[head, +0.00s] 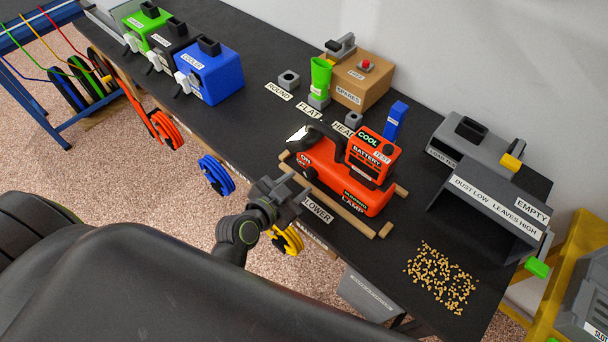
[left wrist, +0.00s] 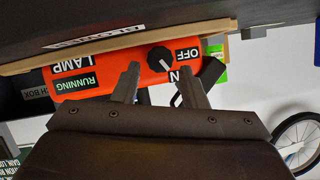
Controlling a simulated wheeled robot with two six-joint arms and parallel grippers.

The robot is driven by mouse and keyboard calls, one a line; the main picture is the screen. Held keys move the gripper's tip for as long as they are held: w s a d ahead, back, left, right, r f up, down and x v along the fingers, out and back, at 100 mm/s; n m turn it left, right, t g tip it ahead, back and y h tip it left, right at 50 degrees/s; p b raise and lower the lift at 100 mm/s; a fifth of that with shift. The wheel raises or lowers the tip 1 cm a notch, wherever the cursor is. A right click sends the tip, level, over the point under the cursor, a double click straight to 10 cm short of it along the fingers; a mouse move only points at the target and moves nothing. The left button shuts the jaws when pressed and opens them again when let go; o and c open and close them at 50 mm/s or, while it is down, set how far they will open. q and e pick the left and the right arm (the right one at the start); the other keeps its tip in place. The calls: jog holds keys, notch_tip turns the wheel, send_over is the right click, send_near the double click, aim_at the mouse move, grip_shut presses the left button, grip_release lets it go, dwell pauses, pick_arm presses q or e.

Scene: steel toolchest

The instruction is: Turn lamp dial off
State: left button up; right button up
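A pale mark on the dial points toward the ON side. My left gripper (head: 295,190) is beside the dial end of the lamp. In the left wrist view its two fingers (left wrist: 158,72) are apart, with the dial between their tips; contact cannot be told. My right gripper is not in view.
Wooden strips (head: 348,213) border the lamp. A cardboard box with a red button (head: 362,86) stands behind it. A grey tray (head: 490,207) and scattered tan pellets (head: 440,278) are to the right.

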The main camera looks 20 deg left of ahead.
aim_at(307, 177)
pick_arm(q)
jog(key=shift+x, duration=1.9)
